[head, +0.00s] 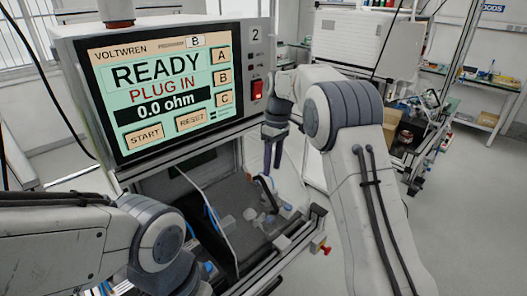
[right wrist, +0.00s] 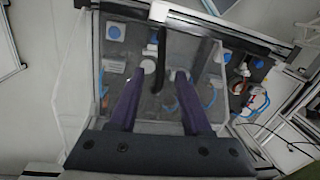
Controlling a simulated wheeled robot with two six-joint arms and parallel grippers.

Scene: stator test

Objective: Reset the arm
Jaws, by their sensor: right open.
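My right gripper (head: 273,158) points down in front of the tester's right side, above the test bay. In the right wrist view its two dark fingers (right wrist: 164,80) are spread apart with nothing held between them. My left arm comes in at the lower left of the head view; its gripper is not visible. The tester (head: 195,20) has a screen (head: 160,88) reading READY, PLUG IN and 0.0 ohm, with START and RESET buttons. A red switch (head: 257,89) sits on its right side.
Below the tester is a bay with a grey floor (head: 232,198), small white and blue fittings and a clear panel. It also shows under my fingers in the right wrist view, with a black cable. A cluttered bench stands at the right back; the floor (head: 460,220) at right is clear.

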